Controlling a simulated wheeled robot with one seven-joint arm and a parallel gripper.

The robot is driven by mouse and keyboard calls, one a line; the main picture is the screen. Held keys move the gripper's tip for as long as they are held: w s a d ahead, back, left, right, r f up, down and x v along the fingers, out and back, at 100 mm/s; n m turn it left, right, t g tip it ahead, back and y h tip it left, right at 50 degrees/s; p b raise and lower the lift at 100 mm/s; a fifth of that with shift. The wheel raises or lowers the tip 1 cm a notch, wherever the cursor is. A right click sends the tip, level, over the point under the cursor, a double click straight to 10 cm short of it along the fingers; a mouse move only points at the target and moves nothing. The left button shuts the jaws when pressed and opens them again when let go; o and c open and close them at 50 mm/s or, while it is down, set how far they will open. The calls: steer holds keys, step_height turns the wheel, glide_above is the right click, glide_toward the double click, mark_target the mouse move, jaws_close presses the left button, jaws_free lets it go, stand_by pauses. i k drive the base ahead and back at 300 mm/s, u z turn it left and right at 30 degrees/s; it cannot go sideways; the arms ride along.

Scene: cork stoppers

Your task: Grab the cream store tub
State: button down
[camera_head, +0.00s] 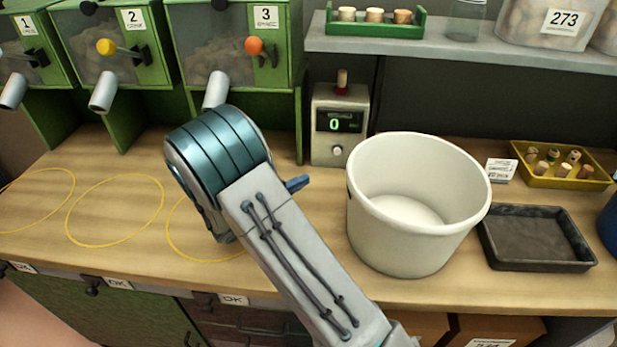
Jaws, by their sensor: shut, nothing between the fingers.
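The cream store tub (414,205) stands upright on the wooden counter, right of the middle. It is round, open at the top and looks empty inside. My arm reaches in from the bottom and bends at a teal joint left of the tub. Only a small blue tip of what appears to be my gripper (298,184) shows past the right edge of my arm. It is shut and empty, left of the tub and apart from it. The rest of my gripper is hidden behind my arm.
A counter device reading 0 (340,124) stands behind the tub's left side. A black tray (535,262) lies close on its right, with a yellow tray of stoppers (560,183) behind. A grey shelf (450,52) overhangs the back. Green dispensers (225,50) stand at left.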

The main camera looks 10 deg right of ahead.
mark_target(414, 199)
steer(key=k, duration=1)
